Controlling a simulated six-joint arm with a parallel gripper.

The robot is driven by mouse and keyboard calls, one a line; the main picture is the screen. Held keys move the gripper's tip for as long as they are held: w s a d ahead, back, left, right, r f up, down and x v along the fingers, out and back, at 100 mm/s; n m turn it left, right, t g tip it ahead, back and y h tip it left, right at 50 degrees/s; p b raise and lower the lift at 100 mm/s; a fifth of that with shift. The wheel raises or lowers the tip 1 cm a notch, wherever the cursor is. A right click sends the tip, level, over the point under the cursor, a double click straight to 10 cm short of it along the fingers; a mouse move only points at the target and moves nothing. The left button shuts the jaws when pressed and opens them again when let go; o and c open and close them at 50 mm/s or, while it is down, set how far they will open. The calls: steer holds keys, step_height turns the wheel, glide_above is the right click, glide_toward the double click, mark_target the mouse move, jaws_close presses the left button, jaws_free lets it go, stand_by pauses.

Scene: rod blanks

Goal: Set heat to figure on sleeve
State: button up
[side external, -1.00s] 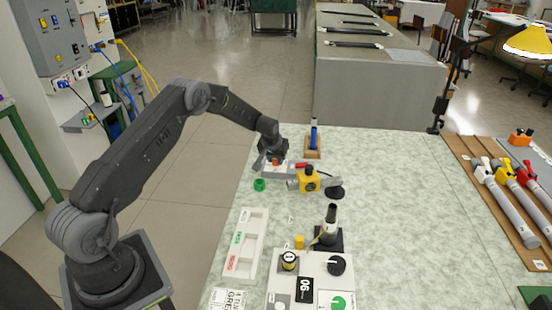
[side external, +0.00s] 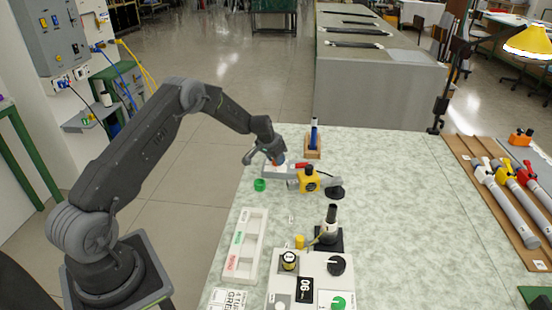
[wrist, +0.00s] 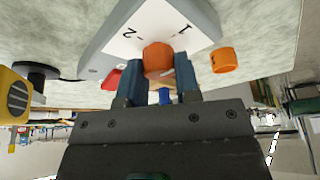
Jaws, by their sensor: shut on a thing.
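In the wrist view my gripper (wrist: 160,82) is shut on an orange knob (wrist: 157,58). The knob stands on a pale grey block (wrist: 120,32) with figures 1 and 2 on its top. In the side external view my gripper (side external: 277,160) is at the same block (side external: 280,172), and mostly hides the knob. A panel (side external: 284,285) at the front has a black dial (side external: 337,265), a green knob (side external: 339,302) and a dark figure plate (side external: 306,290). I cannot make out which piece is the sleeve.
A yellow box (side external: 310,180) stands right of the block, with a green ring (side external: 260,185) to its left. An orange ring (wrist: 223,60) lies beside the block. A blue tool stands in a wooden holder (side external: 313,152) behind. The white tray (side external: 245,246) is nearer. The table's right middle is clear.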

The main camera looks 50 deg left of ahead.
steer(key=o, duration=0.9)
steer(key=v, duration=1.3)
steer(key=shift+s+r, duration=0.2)
steer(key=shift+r, duration=0.15)
steer(key=shift+d+r, duration=0.1)
steer(key=s+d+r+m, duration=0.1)
steer(key=s+d+r, duration=1.1)
steer(key=d+r, duration=0.4)
steer(key=shift+m+t+h, duration=0.3)
steer(key=shift+m+t, duration=0.1)
steer(key=shift+t, duration=0.2)
steer(key=s+d, duration=0.3)
steer(key=s, duration=0.4)
steer(key=s+d, duration=0.3)
steer(key=s, duration=0.4)
steer(key=s+d, duration=0.3)
steer(key=s, duration=0.3)
steer(key=shift+s+d+r, duration=0.35)
steer(key=shift+s, duration=0.05)
